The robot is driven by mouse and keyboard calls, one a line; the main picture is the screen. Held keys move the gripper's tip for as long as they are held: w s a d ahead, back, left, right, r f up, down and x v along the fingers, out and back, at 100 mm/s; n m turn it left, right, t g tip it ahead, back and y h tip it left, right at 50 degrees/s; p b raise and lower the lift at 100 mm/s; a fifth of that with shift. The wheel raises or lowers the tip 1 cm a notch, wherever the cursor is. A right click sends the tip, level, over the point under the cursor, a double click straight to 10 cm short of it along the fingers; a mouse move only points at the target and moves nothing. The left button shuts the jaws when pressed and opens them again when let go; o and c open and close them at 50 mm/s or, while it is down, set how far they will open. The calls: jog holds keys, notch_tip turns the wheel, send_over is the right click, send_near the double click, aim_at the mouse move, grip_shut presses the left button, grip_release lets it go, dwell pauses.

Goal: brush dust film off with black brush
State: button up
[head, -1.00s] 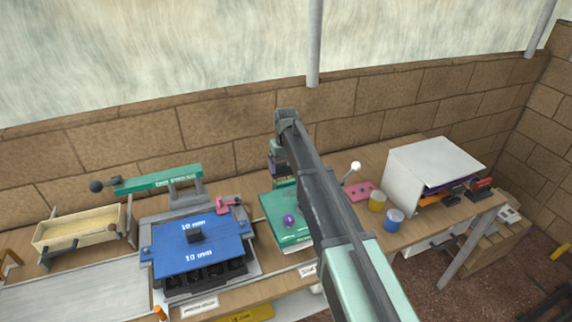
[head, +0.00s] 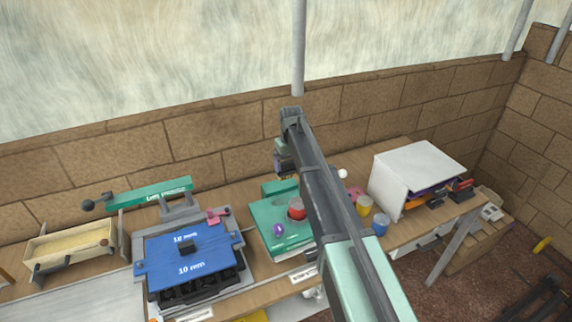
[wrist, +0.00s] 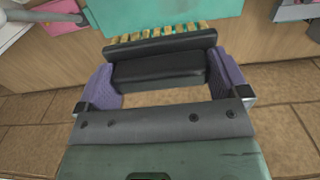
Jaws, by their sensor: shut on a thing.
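In the wrist view, my gripper (wrist: 163,80) is shut on a black brush (wrist: 160,48), with purple pads at its two ends. The brush's pale yellow bristles point away from the gripper, toward a green surface (wrist: 165,12); I cannot tell whether they touch it. In the head view, my gripper (head: 285,158) is above and behind a green box (head: 262,217) with a purple knob (head: 278,229) and a red round part (head: 296,209). The brush is too small to make out there. I cannot make out a dust film.
A blue plate fixture (head: 185,262) sits left of the green box. A sand-coloured tray (head: 72,244) is farther left. Yellow (head: 364,205) and blue (head: 380,225) cups stand on the right, before a white open box (head: 415,168). A brick wall (head: 150,165) runs behind the bench.

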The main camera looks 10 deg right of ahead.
notch_tip(320, 180, down, 10)
jog(key=b, duration=0.9)
jog(key=shift+r, duration=0.1)
jog(key=shift+r, duration=0.1)
